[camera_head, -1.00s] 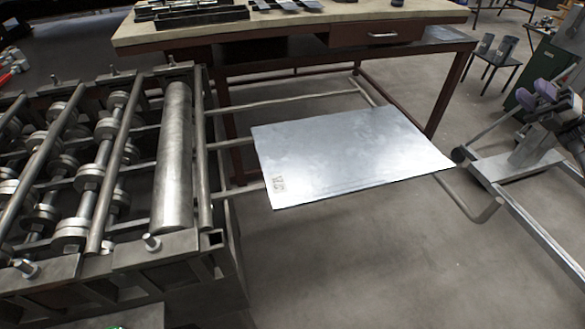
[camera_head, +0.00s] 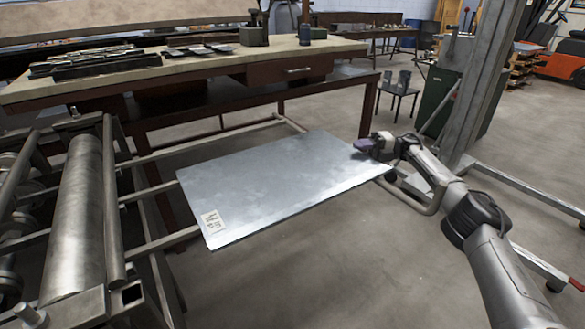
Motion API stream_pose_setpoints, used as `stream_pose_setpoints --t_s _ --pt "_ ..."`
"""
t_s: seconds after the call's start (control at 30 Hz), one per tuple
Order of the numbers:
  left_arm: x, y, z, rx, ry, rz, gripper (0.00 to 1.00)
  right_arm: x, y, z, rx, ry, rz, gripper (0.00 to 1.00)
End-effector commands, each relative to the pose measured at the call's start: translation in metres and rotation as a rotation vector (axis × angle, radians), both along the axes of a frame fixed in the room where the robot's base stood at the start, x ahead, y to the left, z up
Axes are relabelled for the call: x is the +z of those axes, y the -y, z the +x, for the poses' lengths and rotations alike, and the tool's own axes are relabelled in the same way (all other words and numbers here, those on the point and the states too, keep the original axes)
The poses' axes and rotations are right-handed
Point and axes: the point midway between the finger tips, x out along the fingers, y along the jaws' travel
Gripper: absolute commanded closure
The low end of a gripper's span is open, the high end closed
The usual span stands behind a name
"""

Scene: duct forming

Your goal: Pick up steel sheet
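The steel sheet (camera_head: 270,185) is a flat, shiny grey rectangle with a small printed mark near its front left corner. It lies level on the rails of a support frame, between the roller machine and the workbench. My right arm comes in from the lower right. My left gripper is out of view.
The roller machine (camera_head: 75,225) stands at the left, beside the sheet's left edge. A workbench (camera_head: 215,75) with tools on top stands behind the sheet. A grey bent tube (camera_head: 436,200) sticks out at the frame's right end. Open floor lies in front.

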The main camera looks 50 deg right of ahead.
Motion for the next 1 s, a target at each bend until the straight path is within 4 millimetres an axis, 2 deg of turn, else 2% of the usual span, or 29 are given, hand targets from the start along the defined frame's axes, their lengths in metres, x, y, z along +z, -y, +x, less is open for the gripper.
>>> stream_pose_setpoints --t_s 0.2,0.5,0.83,1.0 --pt "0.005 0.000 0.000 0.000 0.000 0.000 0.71 0.000 -0.019 0.017 0.016 0.000 0.000 0.67" --pt "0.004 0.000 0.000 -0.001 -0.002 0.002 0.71 -0.001 -0.021 0.019 0.016 0.001 0.000 0.68" --pt "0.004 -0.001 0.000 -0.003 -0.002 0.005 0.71 -0.001 -0.021 0.019 0.016 0.001 0.000 1.00" --pt "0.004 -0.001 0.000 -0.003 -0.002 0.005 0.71 0.000 -0.021 0.019 0.016 0.001 0.000 1.00"
